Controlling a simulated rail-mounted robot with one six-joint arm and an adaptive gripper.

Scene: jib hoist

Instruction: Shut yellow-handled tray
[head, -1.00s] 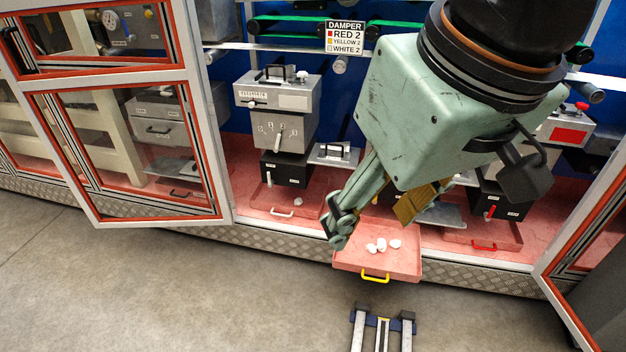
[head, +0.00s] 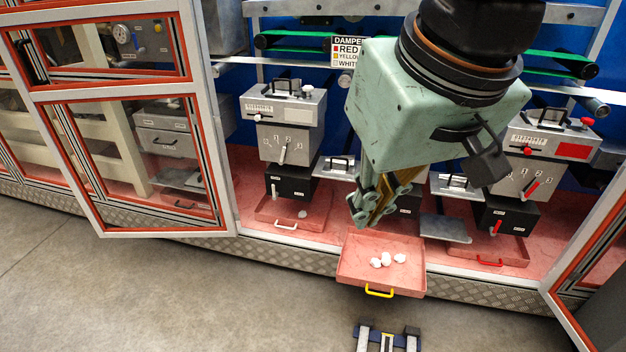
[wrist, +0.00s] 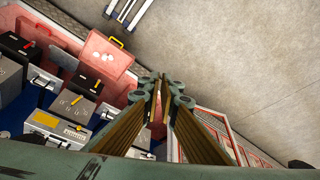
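The yellow-handled tray (head: 355,277) is a shallow pink tray pulled out past the cabinet's front edge. Several white lumps lie in it. Its yellow handle (head: 380,292) is on the front side, facing the open floor. The tray also shows in the wrist view (wrist: 120,65), at upper left, with the yellow handle (wrist: 116,42) at its far end. My gripper (head: 369,216) points down above the tray's rear left part, apart from the handle. Its fingertips (wrist: 161,88) look drawn together, with nothing seen held between them.
A white-handled tray (head: 268,212) lies to the left and a red-handled tray (head: 515,252) to the right. Black boxes and grey units stand behind them. Framed glass doors hang open at left (head: 225,150) and right (head: 575,250). The floor before the tray is mostly clear.

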